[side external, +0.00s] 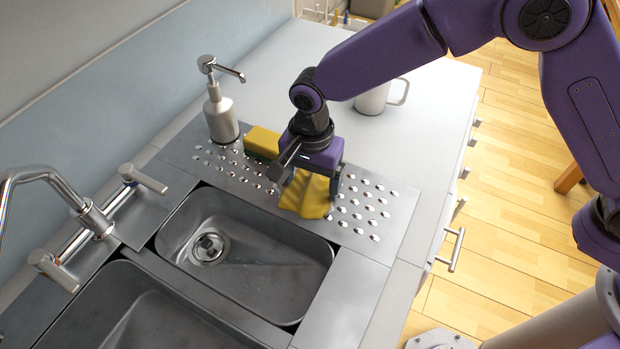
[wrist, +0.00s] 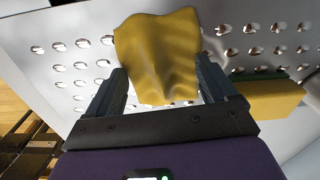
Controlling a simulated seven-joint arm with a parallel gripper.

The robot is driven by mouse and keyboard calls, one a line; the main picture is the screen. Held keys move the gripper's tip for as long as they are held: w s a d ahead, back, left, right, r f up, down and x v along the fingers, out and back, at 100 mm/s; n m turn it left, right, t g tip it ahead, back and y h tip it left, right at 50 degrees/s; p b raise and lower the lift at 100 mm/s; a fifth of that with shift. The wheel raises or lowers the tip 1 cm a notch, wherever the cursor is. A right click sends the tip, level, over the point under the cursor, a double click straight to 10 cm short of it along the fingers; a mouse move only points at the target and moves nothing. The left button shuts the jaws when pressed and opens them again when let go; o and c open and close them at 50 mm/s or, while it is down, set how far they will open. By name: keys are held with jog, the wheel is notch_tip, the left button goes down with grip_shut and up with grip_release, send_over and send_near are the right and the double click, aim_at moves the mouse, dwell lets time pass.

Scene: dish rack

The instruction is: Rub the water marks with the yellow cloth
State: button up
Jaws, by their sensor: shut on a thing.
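The yellow cloth (side external: 305,198) is held by my gripper (side external: 307,178) and hangs onto the perforated metal drainboard (side external: 232,176) behind the small sink. In the wrist view the cloth (wrist: 158,50) is bunched between my gripper's two dark fingers (wrist: 162,88). It covers part of the drainboard (wrist: 85,58). The rows of shiny oval spots on the drainboard show on both sides of the cloth; I cannot tell which of them are water marks. The surface under the cloth is hidden.
A yellow and green sponge (side external: 262,141) lies left of my gripper, and it shows in the wrist view (wrist: 272,99). A soap dispenser (side external: 220,112) stands farther left. A mug (side external: 372,98) is behind. The sink basin (side external: 245,255) opens in front, with a faucet (side external: 90,215) at left.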

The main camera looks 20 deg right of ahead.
jog(key=shift+w+d+f, duration=0.1)
jog(key=shift+w+d, duration=0.55)
jog(key=shift+d, duration=0.05)
jog(key=shift+s+a, duration=1)
jog(key=shift+w+d+f, duration=0.1)
jog(key=shift+w+d, duration=0.9)
jog(key=shift+d, duration=0.05)
jog(key=shift+s+a, duration=1.05)
jog(key=shift+s, duration=0.05)
jog(key=shift+w+d+r, duration=0.25)
jog(key=shift+w+d, duration=0.75)
jog(key=shift+w, duration=0.1)
jog(key=shift+r, duration=3.55)
